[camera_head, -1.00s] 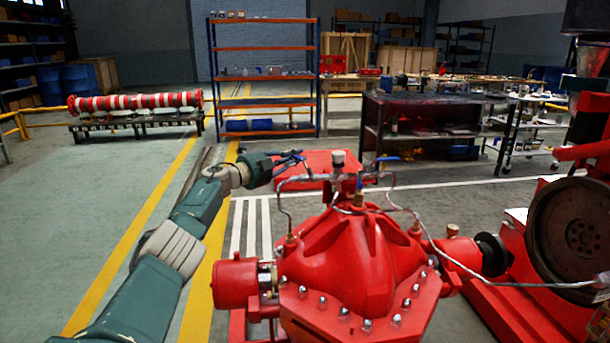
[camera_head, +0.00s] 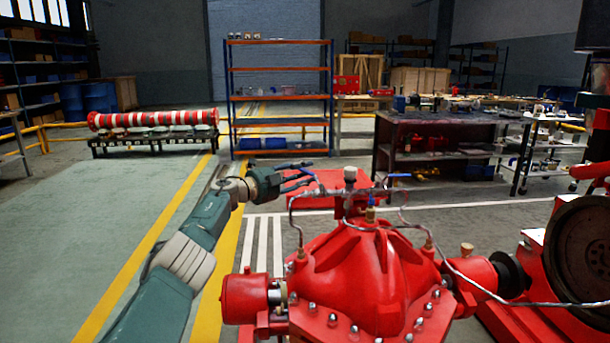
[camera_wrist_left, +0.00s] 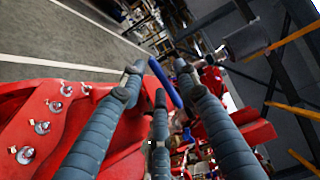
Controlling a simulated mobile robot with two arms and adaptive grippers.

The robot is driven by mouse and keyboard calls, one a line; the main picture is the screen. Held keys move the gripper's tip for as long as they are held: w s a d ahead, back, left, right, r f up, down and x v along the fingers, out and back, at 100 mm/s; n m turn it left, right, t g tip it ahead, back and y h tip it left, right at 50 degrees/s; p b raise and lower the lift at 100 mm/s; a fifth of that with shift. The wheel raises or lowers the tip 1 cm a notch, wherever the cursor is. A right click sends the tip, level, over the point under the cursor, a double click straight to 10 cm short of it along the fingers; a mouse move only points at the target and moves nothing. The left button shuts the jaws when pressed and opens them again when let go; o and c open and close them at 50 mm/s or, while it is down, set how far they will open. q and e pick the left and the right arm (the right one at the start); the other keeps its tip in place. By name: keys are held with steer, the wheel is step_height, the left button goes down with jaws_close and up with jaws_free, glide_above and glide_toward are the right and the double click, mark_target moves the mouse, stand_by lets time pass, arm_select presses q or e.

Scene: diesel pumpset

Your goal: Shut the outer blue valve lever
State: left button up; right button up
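The red pump (camera_head: 365,265) fills the lower middle of the head view, with thin pipes and fittings on top. A blue lever (camera_head: 292,166) lies at the left end of this pipework, by my left gripper (camera_head: 303,179). In the left wrist view, a blue lever (camera_wrist_left: 165,83) runs slantwise between the dark ribbed fingers of the left gripper (camera_wrist_left: 157,82). The fingers are spread apart; I cannot tell if any touches the lever. A second blue lever (camera_head: 397,176) sits further right on the pipework, apart from the gripper. My right gripper is not in view.
A brass-coloured fitting (camera_head: 371,214) and a pale cap (camera_head: 350,174) stand up from the pump top. A large dark flywheel (camera_head: 585,250) is at the right. The shelf rack (camera_head: 280,98) and dark workbench (camera_head: 440,128) stand well behind. Floor at the left is open.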

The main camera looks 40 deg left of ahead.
arm_select(q)
steer(key=s+a, duration=0.2)
steer(key=s, duration=0.9)
steer(key=shift+s, duration=0.4)
